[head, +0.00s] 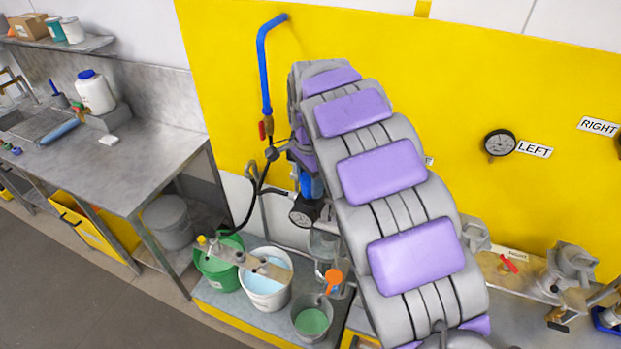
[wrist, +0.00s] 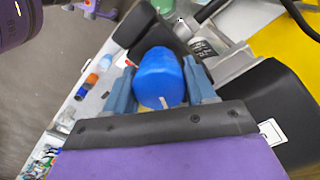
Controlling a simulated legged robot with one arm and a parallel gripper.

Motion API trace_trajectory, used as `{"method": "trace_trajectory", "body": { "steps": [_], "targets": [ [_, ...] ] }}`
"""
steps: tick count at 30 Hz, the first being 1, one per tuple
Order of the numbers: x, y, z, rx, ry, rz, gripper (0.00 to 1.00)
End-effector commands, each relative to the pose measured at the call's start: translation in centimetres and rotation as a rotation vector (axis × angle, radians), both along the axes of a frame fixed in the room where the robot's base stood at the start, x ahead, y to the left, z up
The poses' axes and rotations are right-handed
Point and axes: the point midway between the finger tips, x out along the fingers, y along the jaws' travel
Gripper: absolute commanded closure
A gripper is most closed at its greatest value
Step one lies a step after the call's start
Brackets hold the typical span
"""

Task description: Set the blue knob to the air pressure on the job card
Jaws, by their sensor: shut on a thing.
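The blue knob (wrist: 160,80) sits between the two fingers of my gripper (wrist: 160,92) in the wrist view. The fingers are shut on its sides. A short white mark shows on the knob's near edge. In the head view a part of the blue knob (head: 311,185) shows behind my arm, and my gripper is hidden there. A round gauge (head: 303,212) sits just below the knob, partly covered by my arm; its reading is too small to tell. I cannot make out a job card.
A green bucket (head: 218,268), a white bucket (head: 266,280) and a grey bucket of green liquid (head: 312,318) stand on the bench below. A wall gauge (head: 499,143) is beside a LEFT label (head: 534,149). A metal table (head: 120,165) stands at left.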

Motion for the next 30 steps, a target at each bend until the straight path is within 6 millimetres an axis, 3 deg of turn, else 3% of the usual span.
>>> {"method": "trace_trajectory", "body": {
  "steps": [20,21,27,30],
  "targets": [
    [0.18,0.09,0.17,0.004,-0.007,-0.057,0.75],
    [0.19,0.1,0.17,0.004,-0.007,-0.057,0.41],
    [0.1,0.06,0.11,0.002,-0.005,-0.057,0.22],
    [0.03,0.04,0.09,0.001,-0.004,-0.057,0.2]
  ]
}}
